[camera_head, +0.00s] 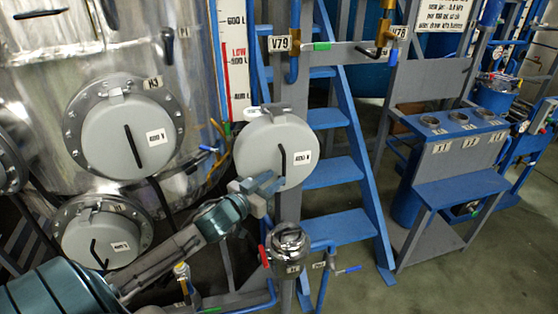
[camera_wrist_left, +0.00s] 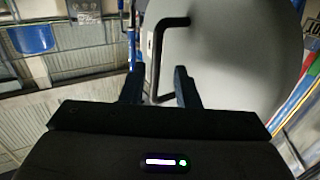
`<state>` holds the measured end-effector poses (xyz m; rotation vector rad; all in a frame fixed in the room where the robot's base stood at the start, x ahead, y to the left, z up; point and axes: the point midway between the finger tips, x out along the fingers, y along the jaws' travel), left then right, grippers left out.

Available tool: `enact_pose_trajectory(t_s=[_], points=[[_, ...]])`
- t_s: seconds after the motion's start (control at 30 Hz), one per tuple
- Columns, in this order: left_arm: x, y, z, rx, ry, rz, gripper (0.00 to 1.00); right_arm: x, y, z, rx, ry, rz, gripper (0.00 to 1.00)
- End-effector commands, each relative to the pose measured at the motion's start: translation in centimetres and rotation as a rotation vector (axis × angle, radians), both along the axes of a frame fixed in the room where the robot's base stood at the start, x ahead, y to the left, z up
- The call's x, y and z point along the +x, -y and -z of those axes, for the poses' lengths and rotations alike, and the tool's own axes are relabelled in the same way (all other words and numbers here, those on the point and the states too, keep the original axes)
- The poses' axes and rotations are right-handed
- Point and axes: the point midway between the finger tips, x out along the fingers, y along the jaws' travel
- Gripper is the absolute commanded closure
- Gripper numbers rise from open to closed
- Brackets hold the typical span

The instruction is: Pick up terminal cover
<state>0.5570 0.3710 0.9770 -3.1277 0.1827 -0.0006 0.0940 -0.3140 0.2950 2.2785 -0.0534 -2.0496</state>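A round grey terminal cover (camera_head: 262,140) with a black bent handle (camera_head: 282,160) and a white label sits on a post in the middle of the head view. My left gripper (camera_head: 270,184) is at the lower part of this cover, by its handle. In the left wrist view the grey cover (camera_wrist_left: 235,55) fills the upper right. Its black handle (camera_wrist_left: 157,55) runs down between the two spread fingers of the gripper (camera_wrist_left: 158,86), with gaps on both sides. The gripper is open. Whether the fingers touch the cover is unclear. My right gripper is not in view.
Two similar grey covers, one upper (camera_head: 125,135) and one lower (camera_head: 100,240), are on the steel tank at left. Blue stairs (camera_head: 335,172) stand behind the post. A round metal fitting (camera_head: 288,245) is just below the gripper. A blue-grey bench (camera_head: 455,190) stands at right, with open floor nearby.

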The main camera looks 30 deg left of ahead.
Motion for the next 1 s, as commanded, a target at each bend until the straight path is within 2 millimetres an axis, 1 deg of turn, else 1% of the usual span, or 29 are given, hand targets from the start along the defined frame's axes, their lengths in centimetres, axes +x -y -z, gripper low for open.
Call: enact_pose_trajectory(t_s=[0.2, 0.4, 0.53, 0.73, 0.77, 0.8, 0.9, 1.0], points=[[2.1, 0.7, -0.1, -0.007, 0.003, -0.001, 0.72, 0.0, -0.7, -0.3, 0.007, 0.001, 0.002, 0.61], [4.0, 0.9, -0.1, -0.003, 0.002, -0.001, 0.72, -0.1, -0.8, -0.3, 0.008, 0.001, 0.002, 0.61], [4.4, 1.0, 0.0, -0.001, 0.001, 0.000, 0.72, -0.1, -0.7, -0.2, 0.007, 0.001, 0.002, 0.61], [4.4, 1.0, 0.0, -0.001, 0.001, 0.001, 0.72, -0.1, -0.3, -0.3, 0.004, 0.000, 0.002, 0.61], [4.4, 1.0, 0.0, -0.001, 0.001, 0.001, 0.76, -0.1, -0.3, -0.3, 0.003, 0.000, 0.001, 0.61], [4.4, 1.0, 0.0, -0.001, 0.001, 0.001, 0.83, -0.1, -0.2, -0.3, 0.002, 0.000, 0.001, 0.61], [4.4, 1.0, 0.0, -0.001, 0.001, 0.001, 1.00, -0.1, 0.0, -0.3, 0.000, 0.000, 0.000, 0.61], [4.4, 1.0, 0.0, -0.001, 0.001, 0.001, 1.00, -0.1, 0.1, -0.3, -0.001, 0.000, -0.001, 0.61]])
